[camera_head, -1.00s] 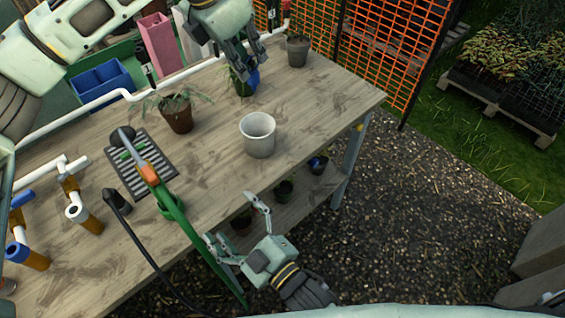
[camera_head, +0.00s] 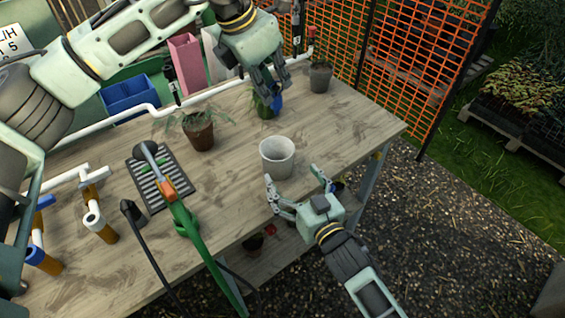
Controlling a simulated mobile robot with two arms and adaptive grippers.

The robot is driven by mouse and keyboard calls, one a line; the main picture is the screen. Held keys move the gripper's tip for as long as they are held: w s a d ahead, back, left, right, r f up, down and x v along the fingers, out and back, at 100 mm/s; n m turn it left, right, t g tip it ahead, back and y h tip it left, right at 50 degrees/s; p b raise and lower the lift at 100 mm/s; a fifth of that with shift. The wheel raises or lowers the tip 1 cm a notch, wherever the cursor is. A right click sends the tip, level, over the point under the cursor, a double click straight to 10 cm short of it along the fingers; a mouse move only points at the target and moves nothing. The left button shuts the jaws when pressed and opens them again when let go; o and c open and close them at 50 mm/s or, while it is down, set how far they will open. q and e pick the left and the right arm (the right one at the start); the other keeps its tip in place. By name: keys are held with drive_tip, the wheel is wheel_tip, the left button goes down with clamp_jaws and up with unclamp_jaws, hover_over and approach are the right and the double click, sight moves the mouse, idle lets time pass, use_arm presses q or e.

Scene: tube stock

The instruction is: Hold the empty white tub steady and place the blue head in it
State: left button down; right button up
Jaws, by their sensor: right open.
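The white tub (camera_head: 277,158) stands upright and looks empty on the wooden table, near its front edge. My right gripper (camera_head: 297,187) is open just in front of the tub, its two fingers spread toward it; I see no clear contact. My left gripper (camera_head: 268,98) points down at the back of the table, behind the tub.
A potted plant (camera_head: 200,132) stands left of the tub, and a grey pot (camera_head: 321,77) at the back right. A black slotted tray (camera_head: 172,190) and a green-handled tool (camera_head: 197,240) lie to the left. White piping (camera_head: 170,108) runs along the back. Bare tabletop lies around the tub.

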sight(272, 149)
drive_tip(key=x, duration=0.8)
drive_tip(key=shift+w+a, duration=0.15)
drive_tip(key=shift+w, duration=0.15)
drive_tip(key=shift+c, duration=0.4)
drive_tip(key=c, duration=1.2)
use_arm(q)
wheel_tip(272, 149, down, 13)
idle(0.3)
drive_tip(key=shift+r, duration=0.1)
drive_tip(key=c, duration=1.9)
unclamp_jaws()
use_arm(e)
drive_tip(key=shift+f, duration=0.1)
use_arm(q)
drive_tip(key=shift+o, duration=0.2)
